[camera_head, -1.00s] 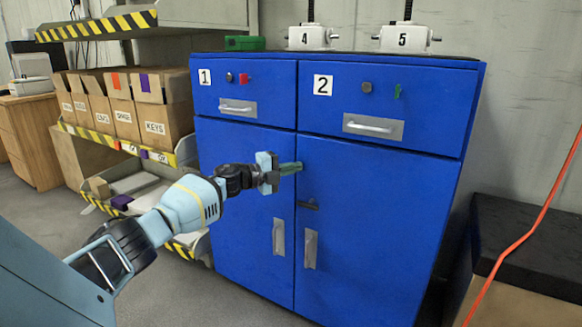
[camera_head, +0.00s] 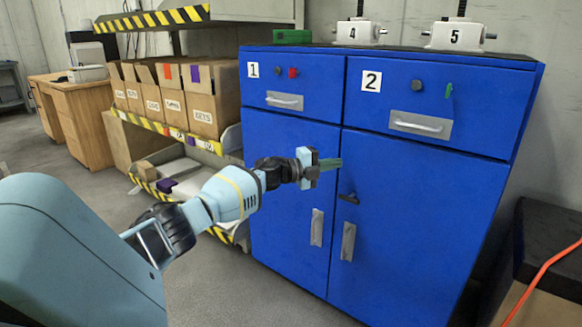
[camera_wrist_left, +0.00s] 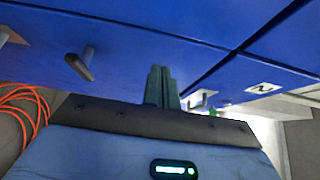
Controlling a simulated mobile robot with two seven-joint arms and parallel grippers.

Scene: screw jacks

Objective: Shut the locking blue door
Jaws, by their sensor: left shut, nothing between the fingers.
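The blue cabinet (camera_head: 395,200) has two lower doors, a left door (camera_head: 285,190) and a right door (camera_head: 415,220). Both look flush with the front in the head view. A dark latch lever (camera_head: 348,198) sticks out near the top inner edge of the right door; it also shows in the left wrist view (camera_wrist_left: 80,64). My left gripper (camera_head: 335,163) is shut and empty, its green fingertips in front of the seam between the doors, above the lever. Whether they touch the cabinet I cannot tell. The fingers also show in the left wrist view (camera_wrist_left: 162,86). My right gripper is out of view.
Grey handles sit on the left door (camera_head: 317,227) and right door (camera_head: 348,241). Drawers 1 (camera_head: 290,85) and 2 (camera_head: 425,105) above are shut. A shelf with cardboard boxes (camera_head: 201,100) stands left. A black-topped box (camera_head: 550,245) and orange cable (camera_head: 540,280) are at right.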

